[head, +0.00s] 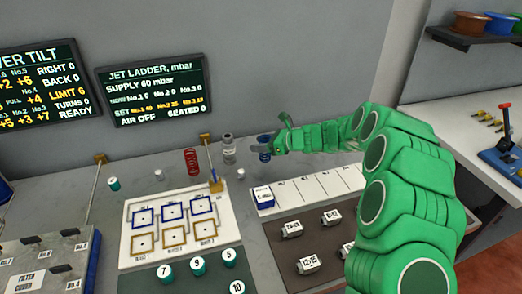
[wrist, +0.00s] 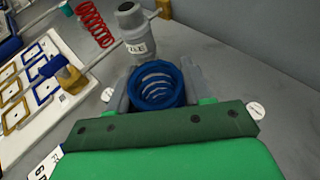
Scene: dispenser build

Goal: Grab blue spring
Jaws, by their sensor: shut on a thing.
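The blue spring (wrist: 158,84) is a dark blue coil between the two grey fingers of my gripper (wrist: 152,92) in the wrist view. My gripper is shut on it, with one finger at each side. In the head view the blue spring (head: 264,145) stands by the back wall at the end of my green arm, where the gripper (head: 272,146) partly hides it. I cannot tell whether the spring touches the table.
A grey cylinder (wrist: 132,28) with a label stands just beyond the spring. A red spring (head: 191,161) stands further left. A brass-tipped rod (head: 215,180) leans near the white card (head: 170,240). The strip of white slots (head: 325,184) lies in front.

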